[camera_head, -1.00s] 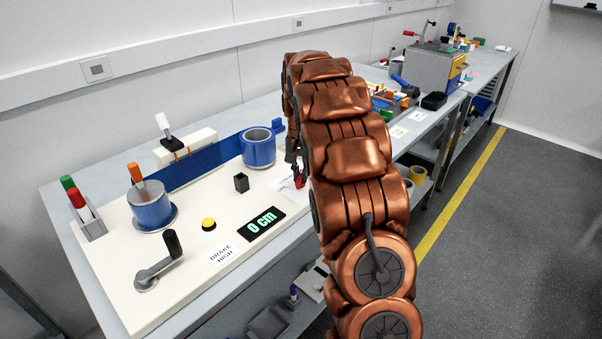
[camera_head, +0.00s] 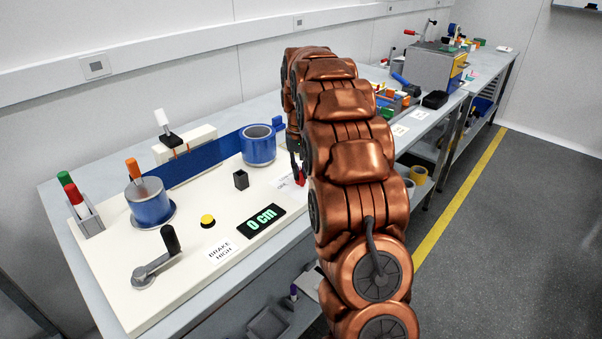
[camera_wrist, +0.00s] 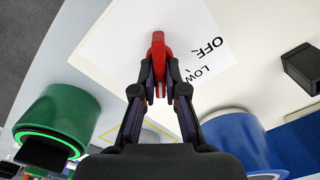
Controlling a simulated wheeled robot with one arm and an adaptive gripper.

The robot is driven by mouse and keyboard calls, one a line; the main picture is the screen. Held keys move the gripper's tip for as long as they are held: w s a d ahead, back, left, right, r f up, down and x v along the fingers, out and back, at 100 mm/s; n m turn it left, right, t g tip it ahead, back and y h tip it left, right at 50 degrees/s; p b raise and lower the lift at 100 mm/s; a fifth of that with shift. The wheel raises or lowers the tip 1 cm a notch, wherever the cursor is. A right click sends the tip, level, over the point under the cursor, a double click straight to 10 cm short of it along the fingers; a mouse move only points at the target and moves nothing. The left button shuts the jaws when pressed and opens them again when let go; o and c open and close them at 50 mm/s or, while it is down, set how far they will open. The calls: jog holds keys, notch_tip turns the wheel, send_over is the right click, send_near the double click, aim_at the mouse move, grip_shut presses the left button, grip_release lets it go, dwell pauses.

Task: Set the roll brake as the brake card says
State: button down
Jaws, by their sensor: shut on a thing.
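The brake card (camera_head: 219,252), reading "BRAKE HIGH", lies at the front of the cream board. The red brake lever (camera_wrist: 158,48) stands over a white plate (camera_wrist: 120,45) printed "OFF" and "LOW"; any further marks are hidden behind the gripper. My gripper (camera_wrist: 158,88) is shut on the red lever, its two dark fingers on either side of it. In the head view my gripper (camera_head: 297,165) is mostly hidden by my arm, with a little red at its tip. The blue roll (camera_head: 258,150) stands left of it.
A display (camera_head: 263,221) reads "0 cm". A crank (camera_head: 155,270), a yellow button (camera_head: 208,221), a dark block (camera_head: 241,180) and a second blue roll (camera_head: 151,209) are on the board. A green roll (camera_wrist: 55,115) is close beside my gripper in the wrist view.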

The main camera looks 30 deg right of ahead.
jog(key=shift+a+n+b, duration=0.1)
jog(key=shift+n+b, duration=0.25)
jog(key=shift+n, duration=1.25)
jog(key=shift+w, duration=0.1)
jog(key=c, duration=1.2)
grip_release()
jog(key=shift+r, duration=0.1)
jog(key=shift+r, duration=5.95)
jog(key=shift+a, duration=0.1)
